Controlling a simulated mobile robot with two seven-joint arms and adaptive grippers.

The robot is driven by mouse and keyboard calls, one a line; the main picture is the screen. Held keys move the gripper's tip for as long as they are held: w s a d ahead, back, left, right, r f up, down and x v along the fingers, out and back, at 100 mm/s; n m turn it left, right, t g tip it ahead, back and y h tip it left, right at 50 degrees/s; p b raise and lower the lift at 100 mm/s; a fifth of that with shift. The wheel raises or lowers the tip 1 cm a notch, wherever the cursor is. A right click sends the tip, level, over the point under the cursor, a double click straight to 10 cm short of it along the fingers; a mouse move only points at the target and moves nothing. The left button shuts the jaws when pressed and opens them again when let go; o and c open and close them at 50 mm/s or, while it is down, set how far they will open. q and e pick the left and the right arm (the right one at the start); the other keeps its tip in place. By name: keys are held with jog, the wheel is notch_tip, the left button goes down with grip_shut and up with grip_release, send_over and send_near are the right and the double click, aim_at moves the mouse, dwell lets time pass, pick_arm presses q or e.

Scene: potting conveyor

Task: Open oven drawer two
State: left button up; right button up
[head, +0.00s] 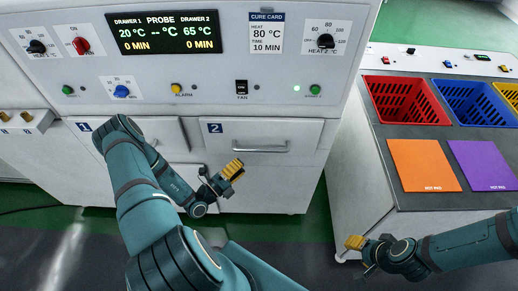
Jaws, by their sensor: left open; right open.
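Oven drawer two (262,133) is a white front marked with a blue "2" plate, in the middle of the head view. It is closed, with a horizontal bar handle (260,149) low on its face. My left gripper (232,171) is open and empty, below and left of that handle and apart from it. My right gripper (353,242) is open and empty, low in front of the side counter, far from the drawer. The display (167,32) reads 65 °C and 0 MIN for drawer 2. Drawer one (168,134) is partly hidden behind my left arm.
The panel above has knobs and buttons, including a lit green one (315,89), and a cure card (266,33). The counter at right holds a red bin (405,100), a blue bin (478,102), an orange hot pad (424,165) and a purple one (484,165). Floor before drawer two is free.

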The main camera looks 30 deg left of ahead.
aim_at(259, 150)
pick_arm(q)
jog(key=x, duration=0.9)
jog(key=shift+w+d, duration=0.1)
jog(key=shift+w, duration=0.3)
grip_shut()
